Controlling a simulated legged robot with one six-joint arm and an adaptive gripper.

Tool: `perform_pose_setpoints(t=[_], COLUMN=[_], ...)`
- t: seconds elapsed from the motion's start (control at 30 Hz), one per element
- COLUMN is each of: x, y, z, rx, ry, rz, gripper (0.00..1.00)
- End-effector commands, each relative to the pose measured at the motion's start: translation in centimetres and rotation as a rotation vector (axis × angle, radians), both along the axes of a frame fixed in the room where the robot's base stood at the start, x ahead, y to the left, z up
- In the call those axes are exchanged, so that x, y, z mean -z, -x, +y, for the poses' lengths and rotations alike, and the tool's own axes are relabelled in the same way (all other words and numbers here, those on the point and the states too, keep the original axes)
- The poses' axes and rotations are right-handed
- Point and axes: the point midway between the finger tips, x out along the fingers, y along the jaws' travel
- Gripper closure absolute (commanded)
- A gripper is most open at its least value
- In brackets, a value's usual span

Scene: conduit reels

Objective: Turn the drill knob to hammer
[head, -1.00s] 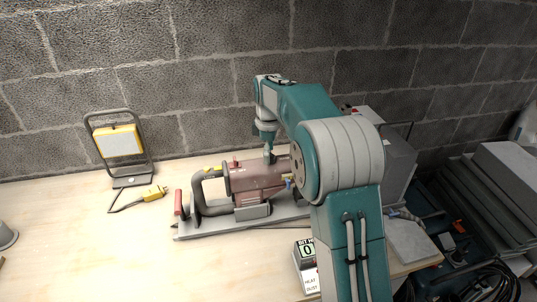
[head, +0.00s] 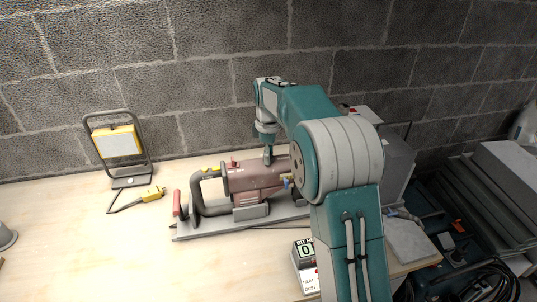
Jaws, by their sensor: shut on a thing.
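The drill (head: 256,177) is a dull red machine with a dark looped handle at its left. It lies on its side on a grey base plate (head: 215,228) on the bench. My gripper (head: 268,158) points down at the top of the drill, near the right part of its body. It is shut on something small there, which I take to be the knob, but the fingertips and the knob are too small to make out. My arm hides the drill's right end. The knob's setting cannot be read.
A small display box (head: 306,262) stands at the bench's front, close to my arm. A yellow work lamp (head: 119,143) and a yellow plug with cord (head: 153,193) are at the left. Grey cases (head: 397,160) stand at the right.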

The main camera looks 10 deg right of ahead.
Motion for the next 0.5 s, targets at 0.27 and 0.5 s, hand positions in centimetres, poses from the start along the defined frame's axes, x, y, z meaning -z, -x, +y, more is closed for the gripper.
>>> perform_pose_setpoints(t=[0.27,0.5], x=[0.28,0.31], y=[-0.02,-0.01], z=[0.14,0.15], rx=[0.176,0.400], ry=[-0.002,-0.003], rz=[0.002,0.003], gripper=[1.00,1.00])
